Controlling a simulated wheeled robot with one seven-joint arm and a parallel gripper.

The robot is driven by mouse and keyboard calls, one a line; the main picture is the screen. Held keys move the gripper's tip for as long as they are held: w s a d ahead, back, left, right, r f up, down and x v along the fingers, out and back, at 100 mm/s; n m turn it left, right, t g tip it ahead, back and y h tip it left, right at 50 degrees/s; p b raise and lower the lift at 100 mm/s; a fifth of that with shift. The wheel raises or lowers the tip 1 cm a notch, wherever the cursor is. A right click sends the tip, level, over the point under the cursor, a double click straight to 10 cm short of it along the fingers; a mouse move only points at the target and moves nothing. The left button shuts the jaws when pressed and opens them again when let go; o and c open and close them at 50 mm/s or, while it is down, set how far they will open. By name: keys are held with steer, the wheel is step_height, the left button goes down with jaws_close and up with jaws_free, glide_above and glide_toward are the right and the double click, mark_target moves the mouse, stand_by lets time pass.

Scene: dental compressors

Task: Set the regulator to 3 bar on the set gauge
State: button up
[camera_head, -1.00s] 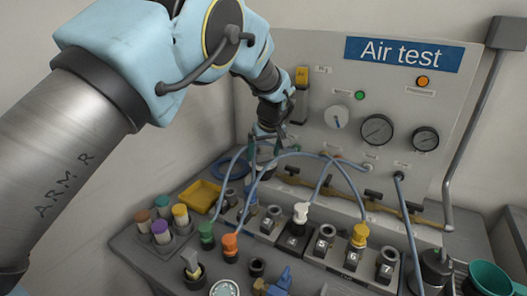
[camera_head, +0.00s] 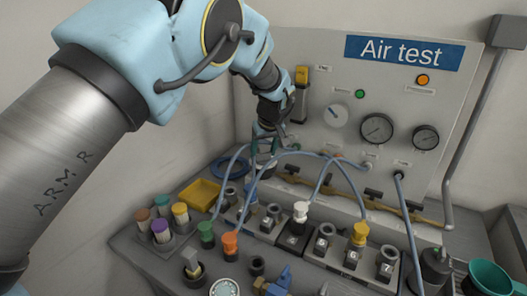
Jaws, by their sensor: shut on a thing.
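My gripper (camera_head: 264,136) is at the left side of the grey panel, low down and just above the blue hoses. It is shut on what seems to be the regulator's knob, which the fingers and wrist mostly hide. Two round dark-rimmed gauges sit on the panel's right half: a larger one (camera_head: 377,129) and a smaller one (camera_head: 426,138). A pale round dial (camera_head: 335,115) is left of them. The labels and scales are too small to read, so I cannot tell which is the set gauge or its pressure.
A yellow lever (camera_head: 302,77) stands just right of my wrist. Blue hoses (camera_head: 290,153) arch below the gripper to numbered ports (camera_head: 324,240). A green cup (camera_head: 488,277) is at right.

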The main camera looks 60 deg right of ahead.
steer(key=shift+w+f+m+g+b, duration=0.15)
steer(key=shift+m+g+b, duration=0.25)
steer(key=shift+m+b, duration=0.6)
steer(key=m+h+b, duration=0.1)
steer(key=m, duration=0.1)
steer(key=shift+a+m+g, duration=0.1)
steer(key=shift+m+g, duration=0.3)
steer(key=m+g, duration=0.1)
steer(key=m, duration=0.2)
steer(key=m+g, duration=0.1)
steer(key=m, duration=0.2)
steer(key=shift+w+g+h, duration=0.1)
steer(key=shift+g+h, duration=0.2)
steer(key=m+g, duration=0.1)
steer(key=m, duration=0.2)
steer(key=m+g+y, duration=0.1)
steer(key=m, duration=0.2)
steer(key=shift+w+r+m+p, duration=0.1)
steer(key=shift+r+m+p, duration=0.1)
steer(key=shift+m+p, duration=0.2)
steer(key=m+y, duration=0.1)
steer(key=m, duration=0.2)
steer(key=m+g+y+p, duration=0.1)
steer(key=m, duration=0.2)
steer(key=shift+g, duration=0.3)
steer(key=o, duration=1.4)
